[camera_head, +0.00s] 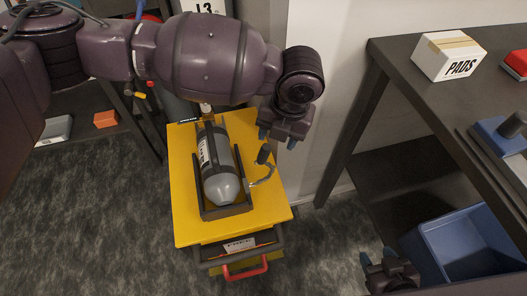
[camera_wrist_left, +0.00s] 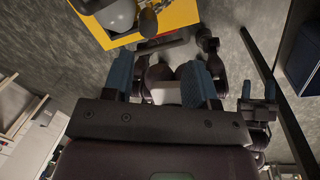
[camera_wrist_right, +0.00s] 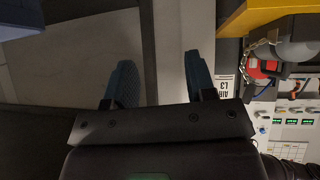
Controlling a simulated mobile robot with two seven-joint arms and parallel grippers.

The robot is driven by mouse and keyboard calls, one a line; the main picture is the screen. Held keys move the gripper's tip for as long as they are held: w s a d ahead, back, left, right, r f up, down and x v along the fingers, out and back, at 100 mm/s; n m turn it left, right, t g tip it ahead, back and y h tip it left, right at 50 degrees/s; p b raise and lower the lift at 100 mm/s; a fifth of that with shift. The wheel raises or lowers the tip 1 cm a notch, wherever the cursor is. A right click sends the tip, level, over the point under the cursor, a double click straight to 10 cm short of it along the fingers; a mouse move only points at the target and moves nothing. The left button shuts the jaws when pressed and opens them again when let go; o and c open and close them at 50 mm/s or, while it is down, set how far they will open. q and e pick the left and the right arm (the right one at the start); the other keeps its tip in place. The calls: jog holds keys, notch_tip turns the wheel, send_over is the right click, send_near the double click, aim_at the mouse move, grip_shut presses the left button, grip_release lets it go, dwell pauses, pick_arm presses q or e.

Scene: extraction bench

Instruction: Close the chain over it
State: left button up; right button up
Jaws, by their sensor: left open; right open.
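A grey gas cylinder (camera_head: 222,182) lies in a dark cradle (camera_head: 228,211) on a yellow cart (camera_head: 189,222). A short chain (camera_head: 264,181) with a dark end piece (camera_head: 263,154) is beside the cylinder, on its right, not across it. My left gripper (camera_head: 278,137) is open and empty above the cart's right edge, apart from the chain. The cylinder (camera_wrist_left: 112,14) and yellow cart (camera_wrist_left: 172,18) show beyond its fingers (camera_wrist_left: 157,80) in the left wrist view. My right gripper (camera_head: 377,257) is open and empty at lower right, away from the cart. Its fingers (camera_wrist_right: 160,80) also show in the right wrist view.
A dark bench (camera_head: 408,101) stands at right with a PADS box (camera_head: 447,58) on top. A blue bin (camera_head: 468,245) sits below it. A red handle (camera_head: 245,272) is at the cart's front. Grey floor is clear left of the cart.

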aim_at(264, 155)
pick_arm(q)
jog(key=shift+y, duration=0.3)
jog(key=x, duration=0.3)
jog(key=b+x, duration=0.1)
jog(key=x, duration=0.2)
jog(key=w+a+b+x, duration=0.1)
jog(key=x, duration=0.2)
jog(key=shift+w+a+f+b, duration=0.1)
jog(key=shift+f+b, duration=0.25)
jog(key=shift+f, duration=0.15)
jog(key=shift+c, duration=1)
grip_shut()
